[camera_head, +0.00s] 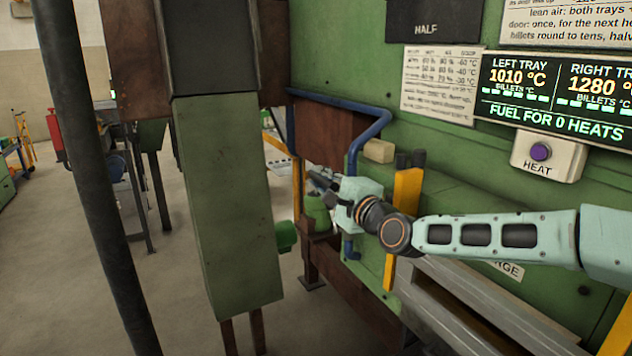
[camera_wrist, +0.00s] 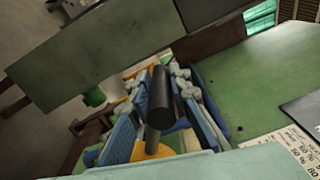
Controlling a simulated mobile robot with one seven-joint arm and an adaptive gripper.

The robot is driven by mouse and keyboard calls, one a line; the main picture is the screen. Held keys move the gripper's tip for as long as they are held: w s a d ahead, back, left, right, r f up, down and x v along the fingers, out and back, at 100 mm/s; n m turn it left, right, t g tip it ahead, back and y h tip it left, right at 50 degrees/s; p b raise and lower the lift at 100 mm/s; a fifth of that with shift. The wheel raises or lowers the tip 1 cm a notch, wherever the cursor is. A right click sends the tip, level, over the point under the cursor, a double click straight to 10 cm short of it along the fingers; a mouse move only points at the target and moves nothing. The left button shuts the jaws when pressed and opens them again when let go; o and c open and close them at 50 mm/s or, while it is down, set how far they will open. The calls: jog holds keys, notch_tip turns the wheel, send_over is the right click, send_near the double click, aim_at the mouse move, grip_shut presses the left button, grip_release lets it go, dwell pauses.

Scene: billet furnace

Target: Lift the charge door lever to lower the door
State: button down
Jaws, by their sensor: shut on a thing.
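In the wrist view, the lever's black cylindrical grip (camera_wrist: 162,98) stands between the two blue-padded fingers of my gripper (camera_wrist: 168,92). The gripper is shut on it, and a yellow part (camera_wrist: 150,150) shows below the grip. In the head view, my gripper (camera_head: 322,182) reaches left along the green furnace wall, beyond the blue bent rail. The lever cannot be made out there. A sign, partly hidden by my arm and ending in "RGE" (camera_head: 509,270), sits low on the wall. I cannot tell the door's position.
The blue rail (camera_head: 372,132) and yellow upright bars (camera_head: 404,190) stand close to my wrist. A green box column (camera_head: 228,200) and a dark post (camera_head: 90,160) stand to the left. The HEAT button (camera_head: 541,152) is on the wall above my arm. Open floor lies far left.

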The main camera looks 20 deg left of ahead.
jog(key=shift+w+d+r, duration=0.15)
jog(key=shift+w+r, duration=0.05)
jog(key=shift+r, duration=0.2)
jog(key=c, duration=1.8)
grip_release()
jog(key=shift+d+f, duration=0.1)
jog(key=shift+s, duration=0.15)
jog(key=v, duration=1.1)
jog(key=shift+s+d, duration=0.15)
jog(key=shift+d, duration=0.2)
